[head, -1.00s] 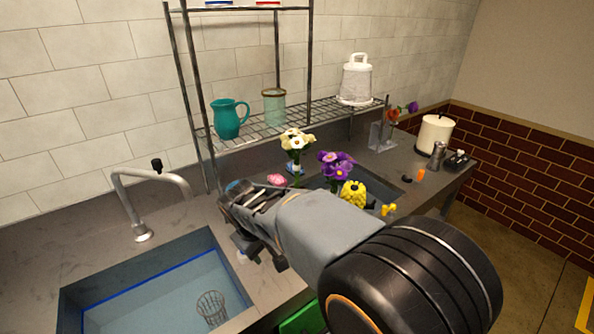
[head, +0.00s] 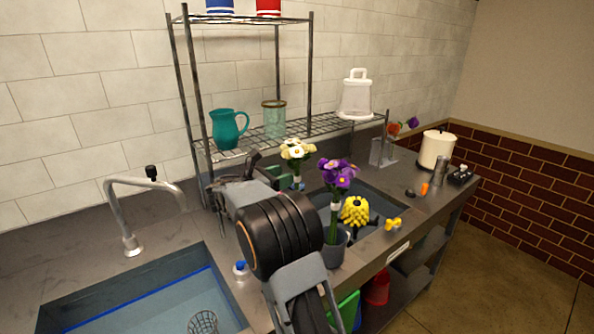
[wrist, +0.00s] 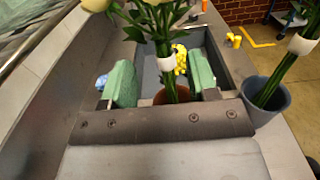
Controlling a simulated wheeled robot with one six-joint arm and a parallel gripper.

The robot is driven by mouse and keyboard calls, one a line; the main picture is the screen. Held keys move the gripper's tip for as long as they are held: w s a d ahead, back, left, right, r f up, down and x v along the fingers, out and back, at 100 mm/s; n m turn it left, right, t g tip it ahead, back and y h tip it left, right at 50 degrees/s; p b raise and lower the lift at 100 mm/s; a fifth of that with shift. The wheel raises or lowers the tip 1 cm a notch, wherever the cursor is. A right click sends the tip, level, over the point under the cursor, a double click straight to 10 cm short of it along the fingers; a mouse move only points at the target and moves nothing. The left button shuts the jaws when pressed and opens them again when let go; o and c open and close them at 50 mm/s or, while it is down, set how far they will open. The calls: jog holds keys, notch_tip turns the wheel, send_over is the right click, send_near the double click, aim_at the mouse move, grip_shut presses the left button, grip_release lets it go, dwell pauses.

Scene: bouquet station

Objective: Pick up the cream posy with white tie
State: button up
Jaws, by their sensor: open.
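The cream posy (head: 297,149) stands upright beyond my gripper in the head view, its white tie just below the blooms. In the wrist view its green stems (wrist: 168,86) run down between my jaws into a brown pot (wrist: 160,97), and its white tie (wrist: 166,64) sits above the jaw line. My gripper (wrist: 161,82) is open, with one green-padded finger on each side of the stems. Neither pad clearly touches them. In the head view my gripper (head: 268,172) is partly hidden by my wrist, and the pot is hidden.
A purple posy (head: 338,174) stands in a grey-blue pot (head: 334,247) close to the right of my arm. A yellow bunch (head: 356,211) lies by the rear basin. The wire rack (head: 190,105) rises behind, holding a teal jug (head: 228,129).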

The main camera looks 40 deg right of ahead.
aim_at(297, 186)
jog(key=d, duration=0.5)
jog(key=shift+s+d+f+p, duration=0.15)
jog(key=shift+s+d+p, duration=0.05)
jog(key=shift+d+p, duration=0.15)
grip_shut()
